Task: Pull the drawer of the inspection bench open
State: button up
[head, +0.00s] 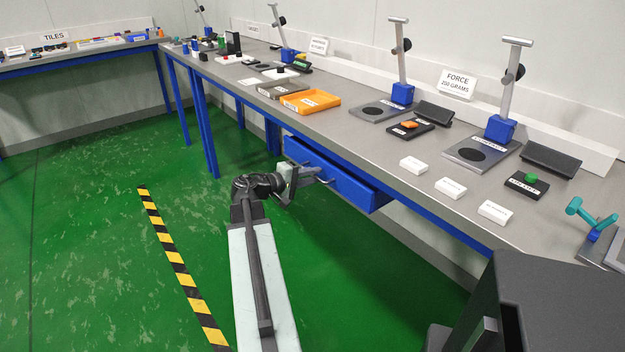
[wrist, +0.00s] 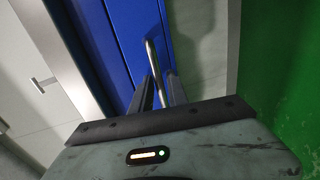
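The inspection bench (head: 300,122) has a grey top, and a blue drawer (head: 352,187) hangs under its front edge. In the wrist view the blue drawer front (wrist: 125,38) fills the upper middle. A thin metal bar handle (wrist: 151,55) stands out from it. My gripper (head: 318,173) is at the drawer front, in front of the handle. In the wrist view my gripper's two dark fingers (wrist: 160,88) lie on either side of the handle, close to it. Whether they press on it cannot be made out.
The bench top holds an orange tray (head: 310,101), several black and white blocks and stands with blue bases (head: 403,94). Green floor (head: 100,220) with a yellow-black stripe (head: 165,237) lies open left of my arm. Another bench (head: 90,51) stands at the far left.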

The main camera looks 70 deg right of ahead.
jog(key=shift+d, duration=0.1)
grip_shut()
dwell(1.3)
